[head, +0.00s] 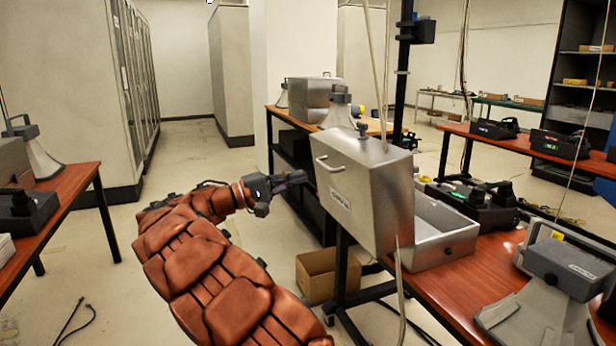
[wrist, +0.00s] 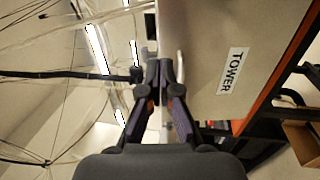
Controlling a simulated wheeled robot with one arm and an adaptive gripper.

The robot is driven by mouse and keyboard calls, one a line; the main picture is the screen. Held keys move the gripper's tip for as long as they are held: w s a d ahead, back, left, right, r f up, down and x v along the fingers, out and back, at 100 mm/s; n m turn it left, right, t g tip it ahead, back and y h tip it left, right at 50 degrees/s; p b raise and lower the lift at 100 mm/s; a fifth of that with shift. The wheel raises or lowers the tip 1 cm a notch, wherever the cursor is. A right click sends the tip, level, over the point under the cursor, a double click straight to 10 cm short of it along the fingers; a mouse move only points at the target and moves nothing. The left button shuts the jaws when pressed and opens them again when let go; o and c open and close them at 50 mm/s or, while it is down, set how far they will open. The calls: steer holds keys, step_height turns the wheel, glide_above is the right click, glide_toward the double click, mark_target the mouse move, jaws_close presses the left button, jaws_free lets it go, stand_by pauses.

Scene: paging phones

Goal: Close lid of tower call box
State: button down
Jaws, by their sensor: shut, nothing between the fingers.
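The tower call box is a silver metal case on the red-brown table at the right of the head view. Its lid (head: 362,195) stands open, roughly upright, with a handle (head: 329,163) and a label on its outer face. Its open tray-like base (head: 447,250) lies to the right, partly hidden by the lid. In the wrist view the lid (wrist: 215,55) fills the right of centre, with a label reading TOWER (wrist: 233,71). My gripper (head: 305,178) is shut and empty, just left of the lid's outer face near the handle. Its fingertips (wrist: 160,66) appear close beside the lid; contact is unclear.
A black phone unit (head: 478,205) sits behind the base, and a grey horn speaker (head: 550,290) stands at the front right. A cardboard box (head: 318,275) lies on the floor under the lid. Thin cables hang near the lid.

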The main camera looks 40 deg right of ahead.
mark_target(351, 160)
steer(key=x, duration=1.2)
steer(key=shift+s+d, duration=0.1)
steer(key=shift+p, duration=0.35)
